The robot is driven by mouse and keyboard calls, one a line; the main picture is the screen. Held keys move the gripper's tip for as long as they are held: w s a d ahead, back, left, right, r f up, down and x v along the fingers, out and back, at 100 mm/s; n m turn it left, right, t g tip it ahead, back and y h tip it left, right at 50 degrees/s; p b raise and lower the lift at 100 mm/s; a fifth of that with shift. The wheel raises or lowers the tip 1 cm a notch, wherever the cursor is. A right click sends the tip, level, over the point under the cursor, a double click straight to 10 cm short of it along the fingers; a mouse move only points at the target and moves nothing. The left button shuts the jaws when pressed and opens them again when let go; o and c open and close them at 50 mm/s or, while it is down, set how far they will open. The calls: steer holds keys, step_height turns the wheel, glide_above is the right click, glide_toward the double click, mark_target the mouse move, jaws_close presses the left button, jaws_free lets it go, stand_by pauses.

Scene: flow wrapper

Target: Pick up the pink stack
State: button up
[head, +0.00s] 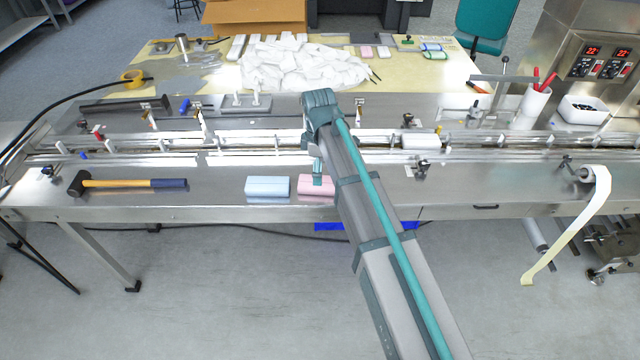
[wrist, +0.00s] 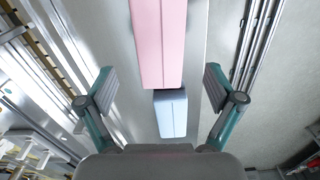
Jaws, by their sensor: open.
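The pink stack (head: 315,186) lies on the steel front ledge of the machine, just right of a light blue stack (head: 268,186). My arm hides part of it in the head view. In the wrist view the pink stack (wrist: 159,40) runs from the top edge to mid-frame, between and beyond my open fingers. The light blue stack (wrist: 171,113) lies below it there. My gripper (head: 318,180) points down over the pink stack in the head view. It also shows in the wrist view (wrist: 160,88), with its fingers apart and nothing held.
A hammer (head: 125,184) lies on the ledge at the left. The conveyor rail (head: 250,146) with guides runs behind the stacks. A white block (head: 421,142) sits on the conveyor at the right. The ledge right of my arm is mostly clear.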

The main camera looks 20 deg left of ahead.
steer(key=shift+d+f+p, duration=0.2)
steer(key=shift+f+p, duration=0.8)
steer(key=shift+f, duration=1.4)
steer(key=c, duration=1)
